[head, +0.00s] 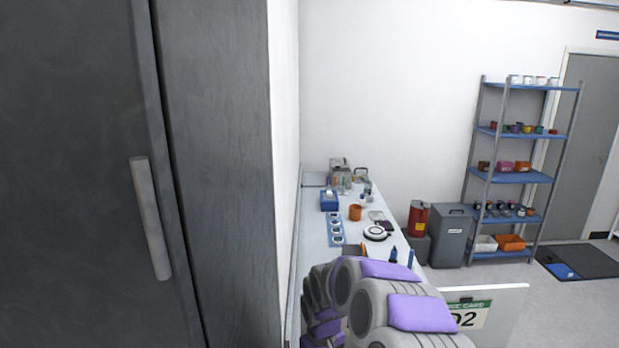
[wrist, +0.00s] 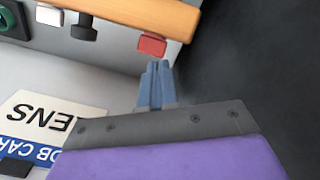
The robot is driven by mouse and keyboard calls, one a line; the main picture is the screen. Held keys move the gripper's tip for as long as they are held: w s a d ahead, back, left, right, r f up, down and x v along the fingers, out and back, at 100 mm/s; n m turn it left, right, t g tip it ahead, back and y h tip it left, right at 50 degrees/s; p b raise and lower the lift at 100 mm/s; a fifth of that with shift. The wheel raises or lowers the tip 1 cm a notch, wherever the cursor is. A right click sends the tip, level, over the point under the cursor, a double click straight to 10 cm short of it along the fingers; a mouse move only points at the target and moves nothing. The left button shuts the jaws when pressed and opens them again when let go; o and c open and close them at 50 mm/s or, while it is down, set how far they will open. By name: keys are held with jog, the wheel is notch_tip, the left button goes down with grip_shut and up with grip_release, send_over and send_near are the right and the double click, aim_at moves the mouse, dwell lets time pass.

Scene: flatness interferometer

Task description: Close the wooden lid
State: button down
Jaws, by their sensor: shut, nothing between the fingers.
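In the wrist view my gripper (wrist: 153,85) is shut, its two blue fingers together with nothing between them. The fingertips are just below a small red block (wrist: 152,45) in the picture; I cannot tell whether they touch it. A brown wooden-looking strip (wrist: 145,12) runs across the top of the wrist view, above the red block. I cannot tell whether this strip is part of the wooden lid. No wooden lid is clearly visible in the head view, where my arm covers the near end of the bench and my fingers cannot be made out.
A white bench (head: 312,245) runs along the wall with an orange cup (head: 355,212) and several small items. A tall dark cabinet (head: 215,150) fills the left. A grey bin (head: 452,238) and a shelf rack (head: 515,177) stand beyond.

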jog(key=shift+f, duration=0.25)
jog(key=shift+r, duration=0.15)
notch_tip(320, 180, up, 10)
jog(key=w+p, duration=0.2)
jog(key=p, duration=0.1)
jog(key=shift+p, duration=0.35)
dwell(0.8)
jog(key=shift+f, duration=0.2)
dwell(0.6)
